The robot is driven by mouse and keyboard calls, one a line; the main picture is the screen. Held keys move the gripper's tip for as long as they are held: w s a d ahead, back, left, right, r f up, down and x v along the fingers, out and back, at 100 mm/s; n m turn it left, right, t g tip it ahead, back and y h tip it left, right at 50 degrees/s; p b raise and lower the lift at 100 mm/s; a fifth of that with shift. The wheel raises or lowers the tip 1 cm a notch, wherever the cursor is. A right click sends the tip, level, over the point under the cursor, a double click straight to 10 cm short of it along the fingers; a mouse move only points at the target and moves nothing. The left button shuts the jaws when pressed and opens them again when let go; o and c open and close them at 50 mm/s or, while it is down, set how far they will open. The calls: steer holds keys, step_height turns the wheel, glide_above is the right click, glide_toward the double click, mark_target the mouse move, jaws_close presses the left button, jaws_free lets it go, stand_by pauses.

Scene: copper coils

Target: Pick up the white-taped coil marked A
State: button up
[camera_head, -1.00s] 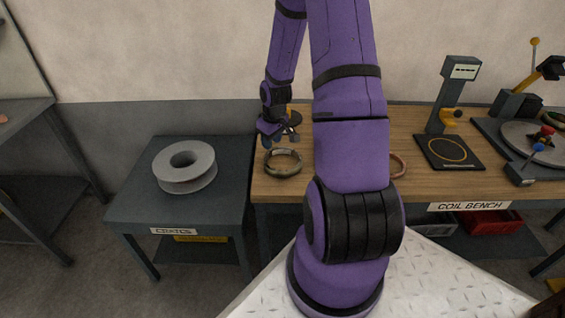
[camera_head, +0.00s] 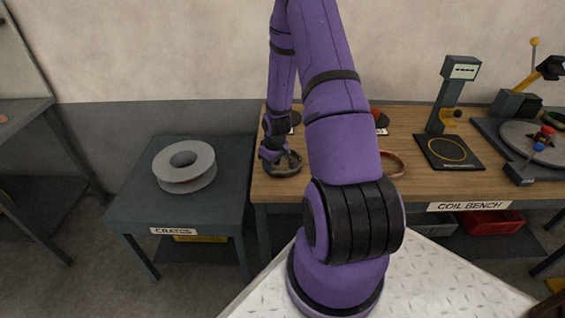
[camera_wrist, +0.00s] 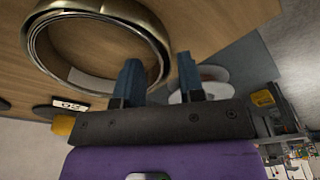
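A dark brownish coil (camera_head: 284,170) lies at the left end of the bench, partly hidden by my wrist. In the wrist view this coil (camera_wrist: 42,52) is a large ring with a pale tape patch (camera_wrist: 92,80); I cannot read a letter on it. My gripper (camera_head: 277,157) is down at the coil. In the wrist view my gripper (camera_wrist: 159,75) has its two blue fingers apart, with the coil's near rim seeming to lie between them. I cannot tell whether they touch it.
A reddish coil (camera_head: 394,164) lies right of my arm on the bench (camera_head: 420,186). A scale-like stand (camera_head: 450,151) and a round turntable device (camera_head: 530,142) stand further right. A grey spool (camera_head: 184,166) sits on the separate crates table (camera_head: 130,205) at left.

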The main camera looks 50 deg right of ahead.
steer(key=shift+w+f, duration=0.15)
steer(key=shift+f, duration=1)
steer(key=shift+c, duration=0.2)
jaws_close()
steer(key=shift+w+r, duration=0.1)
steer(key=shift+r, duration=0.05)
